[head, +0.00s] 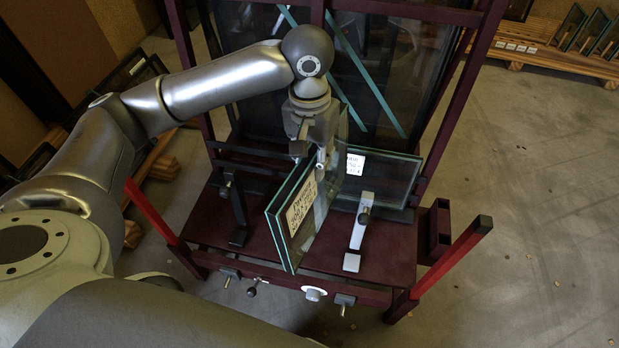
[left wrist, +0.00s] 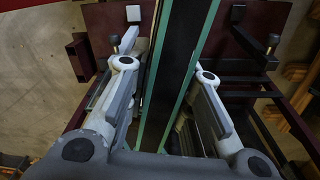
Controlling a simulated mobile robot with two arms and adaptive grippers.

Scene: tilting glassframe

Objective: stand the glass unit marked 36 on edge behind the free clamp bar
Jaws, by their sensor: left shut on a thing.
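A double-pane glass unit (head: 283,238) with teal edges and a pale label is held upright in the head view, its edge facing me; I cannot read the label surely. My left gripper (head: 322,158) is shut on its upper part. In the left wrist view the fingers lie on both sides of the unit (left wrist: 192,72). A dark clamp bar (head: 238,205) stands on the left of the dark red bed (head: 300,262), with no glass seen behind it. A light clamp bar (head: 360,225) stands in front of another glass unit (head: 390,182). My right gripper is not in view.
A tall dark red frame (head: 467,90) with dark panels and teal strips rises behind the bed. Red posts (head: 455,258) stick out at the front corners. Knobs (head: 314,293) line the front rail. A wooden rack (head: 545,50) stands back right.

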